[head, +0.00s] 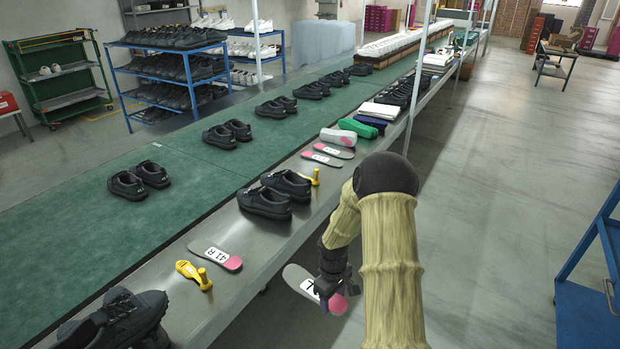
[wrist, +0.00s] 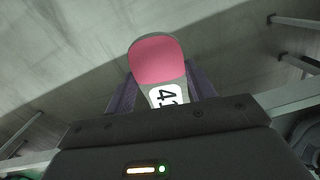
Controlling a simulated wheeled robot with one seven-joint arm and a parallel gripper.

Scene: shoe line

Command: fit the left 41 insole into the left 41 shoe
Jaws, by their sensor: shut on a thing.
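My gripper (head: 334,287) is shut on a grey insole (head: 296,274) with a pink heel and a white label, held out past the bench's front edge. The wrist view shows the insole's pink heel (wrist: 156,60) sticking out beyond the fingers, with part of a label starting with 4; the rest is hidden. An insole labelled 41 R (head: 213,253) lies on the metal bench strip. A pair of black shoes (head: 275,194) stands on the strip farther along, and other black shoes (head: 118,320) stand at the near left. Their sizes cannot be read.
A yellow tool (head: 194,273) lies beside the 41 R insole, and another (head: 312,177) stands by the middle shoe pair. More insoles (head: 328,155) lie farther up the strip. Shoe pairs line the green belt (head: 60,245). A blue rack (head: 590,290) stands at the right. The floor between is clear.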

